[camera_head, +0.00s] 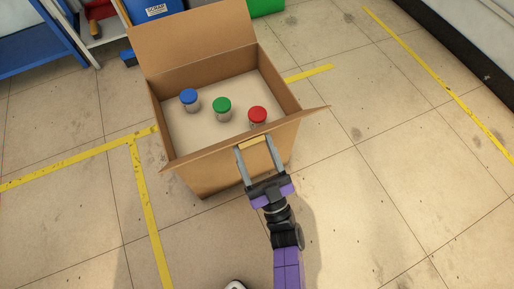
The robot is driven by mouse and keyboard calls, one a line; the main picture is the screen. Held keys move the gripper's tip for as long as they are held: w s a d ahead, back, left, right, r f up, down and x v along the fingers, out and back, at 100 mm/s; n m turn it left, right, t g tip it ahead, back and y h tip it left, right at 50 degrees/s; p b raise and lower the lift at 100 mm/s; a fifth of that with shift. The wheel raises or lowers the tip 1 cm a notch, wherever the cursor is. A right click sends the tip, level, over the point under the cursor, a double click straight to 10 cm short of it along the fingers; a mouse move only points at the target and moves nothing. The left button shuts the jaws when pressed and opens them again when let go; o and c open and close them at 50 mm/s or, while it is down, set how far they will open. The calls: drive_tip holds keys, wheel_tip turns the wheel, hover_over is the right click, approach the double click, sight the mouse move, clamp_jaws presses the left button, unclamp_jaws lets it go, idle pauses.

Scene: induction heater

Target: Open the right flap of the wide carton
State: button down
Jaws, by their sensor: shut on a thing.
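The wide carton (211,183) stands on the floor, open at the top. Its far flap (193,38) stands up and leans back. The near flap (303,115) shows as a thin strip along the near rim, sticking out past both corners. My gripper (254,144) is at the middle of this near flap, with a small light-brown tab (252,143) between its fingertips. The jaws are shut on it. Which flap counts as the right one cannot be told from this view.
Inside the carton are jars with a blue lid (189,96), a green lid (222,105) and a red lid (257,114). A blue shelf (38,42) and a blue bin (152,9) are behind left. The floor to the right is clear.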

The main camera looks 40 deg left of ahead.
sight(249, 136)
drive_tip(key=shift+w+a+r+g+h+p, duration=0.2)
drive_tip(key=shift+a+r+h+p, duration=0.4)
drive_tip(key=shift+p, duration=0.8)
drive_tip(key=shift+w+a+r+g+h+p, duration=0.3)
drive_tip(key=shift+r+p, duration=0.35)
drive_tip(key=shift+p, duration=0.7)
drive_tip(key=shift+a+r+h+p, duration=0.15)
drive_tip(key=shift+a+h+p, duration=0.25)
drive_tip(key=shift+p, duration=0.55)
drive_tip(key=shift+w+a+p, duration=0.1)
drive_tip(key=shift+a+p, duration=0.2)
drive_tip(key=shift+p, duration=0.1)
drive_tip(key=shift+c, duration=1.6)
unclamp_jaws()
drive_tip(key=shift+d, duration=0.1)
drive_tip(key=p+v, duration=0.1)
drive_tip(key=v, duration=0.6)
drive_tip(key=shift+d, duration=0.3)
